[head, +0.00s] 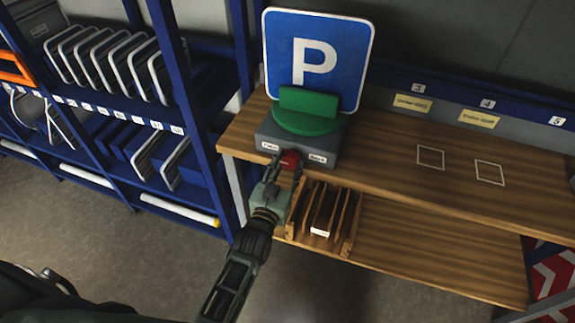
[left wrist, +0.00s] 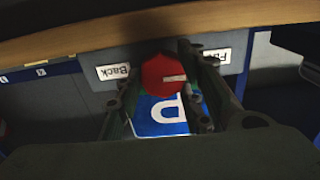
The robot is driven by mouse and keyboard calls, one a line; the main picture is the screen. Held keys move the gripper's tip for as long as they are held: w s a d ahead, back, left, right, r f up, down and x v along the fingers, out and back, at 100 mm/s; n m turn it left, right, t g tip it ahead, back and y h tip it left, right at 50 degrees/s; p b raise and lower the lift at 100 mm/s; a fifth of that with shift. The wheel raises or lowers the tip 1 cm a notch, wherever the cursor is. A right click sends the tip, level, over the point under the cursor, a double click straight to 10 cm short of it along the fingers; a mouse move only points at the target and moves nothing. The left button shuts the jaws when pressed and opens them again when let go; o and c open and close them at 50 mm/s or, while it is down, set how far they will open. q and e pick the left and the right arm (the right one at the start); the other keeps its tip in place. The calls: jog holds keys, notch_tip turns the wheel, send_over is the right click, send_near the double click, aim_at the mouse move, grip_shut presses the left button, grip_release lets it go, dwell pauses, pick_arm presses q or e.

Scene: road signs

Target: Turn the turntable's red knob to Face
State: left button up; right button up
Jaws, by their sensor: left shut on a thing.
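The turntable's grey base (head: 325,148) stands on the wooden bench. Its green turning part (head: 305,120) carries a blue P sign (head: 345,50) whose face is toward me. The red knob (head: 290,159) is on the base's front, between a left label (head: 270,146) and a right "Back" label (head: 318,158). In the left wrist view, which is upside down, the red knob (left wrist: 163,75) has a white mark pointing right, toward the partly hidden other label (left wrist: 218,58). My left gripper (head: 287,171) is shut on the knob, a finger on each side. My right gripper is out of view.
A wooden slotted rack (head: 352,222) sits on the lower shelf just right of my left gripper. A blue rack (head: 195,100) with several sign plates stands to the left. The bench top (head: 390,140) right of the turntable is clear, with white outlined squares.

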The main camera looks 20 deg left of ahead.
pick_arm(q)
jog(key=shift+s+d+f, duration=0.15)
jog(key=shift+d+f, duration=0.1)
jog(key=shift+f, duration=0.1)
jog(key=o, duration=1.1)
jog(key=shift+c, duration=0.2)
jog(key=shift+r, duration=0.15)
jog(key=shift+r, duration=0.1)
jog(key=shift+a, duration=0.1)
jog(key=s, duration=1.1)
jog(key=shift+s+a, duration=0.15)
jog(key=shift+s, duration=0.25)
